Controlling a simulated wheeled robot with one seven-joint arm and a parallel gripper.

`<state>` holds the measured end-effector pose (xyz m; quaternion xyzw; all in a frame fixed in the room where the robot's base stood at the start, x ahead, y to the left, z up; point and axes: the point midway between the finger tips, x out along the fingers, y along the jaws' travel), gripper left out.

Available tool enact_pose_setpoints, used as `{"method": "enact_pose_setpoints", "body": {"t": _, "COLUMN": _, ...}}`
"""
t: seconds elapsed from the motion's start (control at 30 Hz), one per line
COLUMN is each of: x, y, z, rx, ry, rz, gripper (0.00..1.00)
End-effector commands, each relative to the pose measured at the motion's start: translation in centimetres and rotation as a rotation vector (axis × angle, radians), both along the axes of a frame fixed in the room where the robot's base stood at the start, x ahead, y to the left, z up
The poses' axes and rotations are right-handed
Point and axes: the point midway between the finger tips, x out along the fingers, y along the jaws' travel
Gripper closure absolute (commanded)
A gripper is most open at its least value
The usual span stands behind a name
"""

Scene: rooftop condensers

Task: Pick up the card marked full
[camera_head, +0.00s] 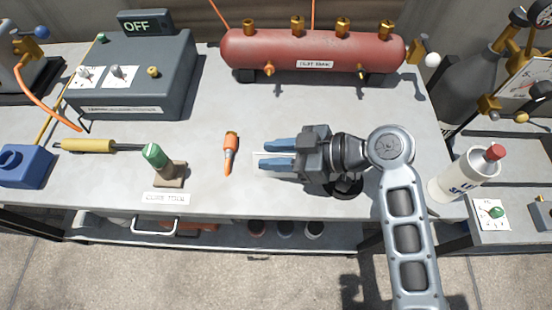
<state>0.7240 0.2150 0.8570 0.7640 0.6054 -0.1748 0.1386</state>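My gripper (265,154) reaches in from the right, low over or on the grey workbench, with its two blue fingers pointing left. The fingers are apart with a gap between them, and nothing is visibly clamped. A thin pale card or label (258,154) shows at and between the fingertips. The fingers cover part of it and I cannot read any marking on it, so I cannot tell whether it is the card marked full. Whether the fingers touch it is unclear.
An orange screwdriver-like tool (230,152) lies just left of my gripper. A green-topped tool (158,160) stands farther left behind a labelled plate (166,198). A red manifold (312,50) and a grey control box (135,75) stand at the back.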

Motion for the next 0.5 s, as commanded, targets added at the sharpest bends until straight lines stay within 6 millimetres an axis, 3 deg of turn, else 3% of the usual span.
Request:
{"method": "enact_pose_setpoints", "body": {"t": 0.3, "x": -0.01, "y": -0.01, "z": -0.01, "rx": 0.000, "ry": 0.000, "rz": 0.000, "gripper": 1.00}}
{"method": "enact_pose_setpoints", "body": {"t": 0.5, "x": -0.01, "y": -0.01, "z": -0.01, "rx": 0.000, "ry": 0.000, "rz": 0.000, "gripper": 1.00}}
